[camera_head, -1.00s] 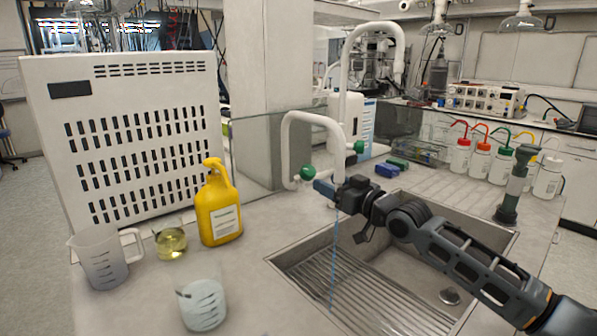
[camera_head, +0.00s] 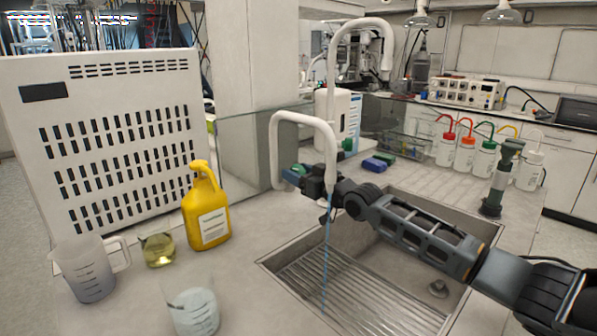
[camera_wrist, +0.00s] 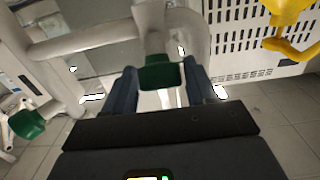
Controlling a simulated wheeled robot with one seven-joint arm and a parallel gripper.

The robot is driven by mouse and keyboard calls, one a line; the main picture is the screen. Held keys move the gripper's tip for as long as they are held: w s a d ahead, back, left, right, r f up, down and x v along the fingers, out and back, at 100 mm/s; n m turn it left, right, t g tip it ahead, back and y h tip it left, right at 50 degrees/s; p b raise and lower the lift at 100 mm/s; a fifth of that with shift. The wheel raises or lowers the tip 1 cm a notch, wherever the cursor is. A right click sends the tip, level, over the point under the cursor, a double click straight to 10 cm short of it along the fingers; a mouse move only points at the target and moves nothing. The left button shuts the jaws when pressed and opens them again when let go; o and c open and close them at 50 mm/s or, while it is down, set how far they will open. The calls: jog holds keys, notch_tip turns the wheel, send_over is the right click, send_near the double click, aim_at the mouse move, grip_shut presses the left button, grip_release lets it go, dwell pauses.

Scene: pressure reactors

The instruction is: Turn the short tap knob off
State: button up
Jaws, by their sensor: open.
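The short white tap (camera_head: 306,118) arches over the sink, and a thin blue stream of water (camera_head: 325,262) falls below its spout. Its green knob (camera_head: 300,168) is mostly hidden by my gripper (camera_head: 291,176) in the head view. In the wrist view the green knob (camera_wrist: 161,74) sits between my gripper's two blue fingers (camera_wrist: 161,88), with the jaws open. Contact between fingers and knob cannot be told.
The tall tap (camera_head: 332,75) stands behind, with its own green knob (camera_head: 348,145); a second green knob (camera_wrist: 30,122) shows at left in the wrist view. A yellow bottle (camera_head: 206,215), beaker (camera_head: 193,308) and jug (camera_head: 84,268) stand left of the sink (camera_head: 275,258).

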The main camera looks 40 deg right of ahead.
jog(key=shift+w, duration=0.15)
jog(key=c, duration=0.7)
